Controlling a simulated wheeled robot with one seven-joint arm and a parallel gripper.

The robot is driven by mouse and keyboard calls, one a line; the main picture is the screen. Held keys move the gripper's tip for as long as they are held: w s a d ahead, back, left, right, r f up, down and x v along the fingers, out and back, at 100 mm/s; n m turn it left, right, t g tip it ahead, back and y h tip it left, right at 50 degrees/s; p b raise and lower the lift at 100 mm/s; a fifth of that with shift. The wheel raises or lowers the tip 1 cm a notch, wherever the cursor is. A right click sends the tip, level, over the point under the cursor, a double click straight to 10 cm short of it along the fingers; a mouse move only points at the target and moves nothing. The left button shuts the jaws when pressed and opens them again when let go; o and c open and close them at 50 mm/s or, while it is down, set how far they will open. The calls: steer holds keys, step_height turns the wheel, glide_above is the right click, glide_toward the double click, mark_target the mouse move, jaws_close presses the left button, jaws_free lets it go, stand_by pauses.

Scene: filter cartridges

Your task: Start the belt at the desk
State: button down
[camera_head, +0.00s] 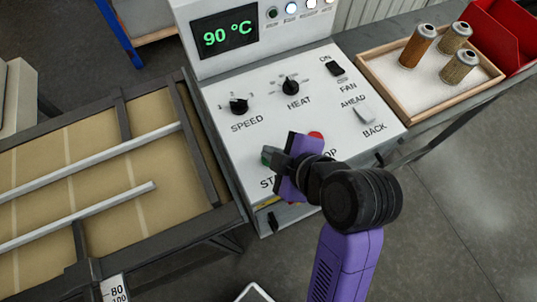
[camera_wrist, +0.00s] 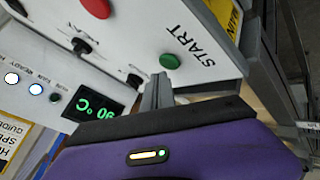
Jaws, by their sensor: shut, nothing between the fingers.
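The control desk (camera_head: 225,100) has a sloped white panel and a display reading 90 °C. In the head view the green button (camera_head: 267,154) is partly hidden by my gripper. My gripper (camera_wrist: 158,90) is shut and empty, its fingertips close beside the green button; I cannot tell whether they touch. It also shows in the head view (camera_head: 271,158), over the lower part of the panel. The red STOP button (camera_head: 316,136) is partly covered by my gripper. The belt (camera_head: 80,140) lies at left, tan with metal rails.
The panel also bears a SPEED knob (camera_head: 239,105), a HEAT knob (camera_head: 291,86), a FAN switch (camera_head: 334,69) and an AHEAD/BACK lever (camera_head: 365,115). A wooden tray (camera_head: 400,110) with three filter cartridges (camera_head: 418,46) and a red bin (camera_head: 500,35) stand at right.

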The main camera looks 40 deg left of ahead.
steer(key=shift+f, duration=0.35)
